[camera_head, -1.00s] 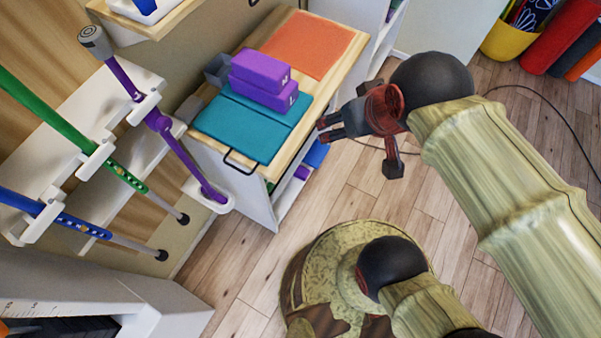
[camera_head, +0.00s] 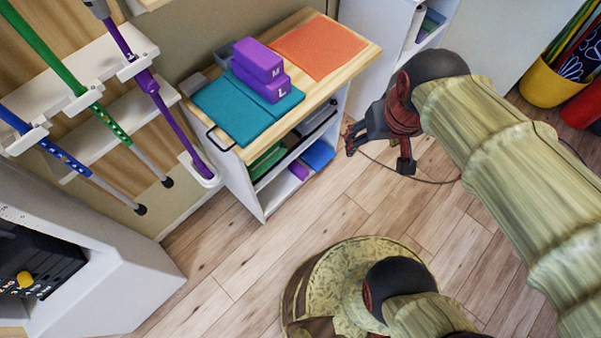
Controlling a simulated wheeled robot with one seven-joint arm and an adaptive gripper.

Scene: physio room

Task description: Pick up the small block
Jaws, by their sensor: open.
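Two purple blocks are stacked on a teal mat (camera_head: 220,112) on a wooden-topped cabinet. The upper block (camera_head: 258,60) is marked M and is a little smaller than the lower block (camera_head: 262,84), marked L. I see no block marked as small. My gripper (camera_head: 352,140) is open and empty, in front and to the right of the cabinet, well apart from the blocks.
An orange mat (camera_head: 320,46) covers the far part of the cabinet top (camera_head: 362,52). A black handle (camera_head: 218,140) sticks out at its near end. Crutches or canes (camera_head: 150,85) hang on a rack at left. The wooden floor (camera_head: 330,210) in front is clear.

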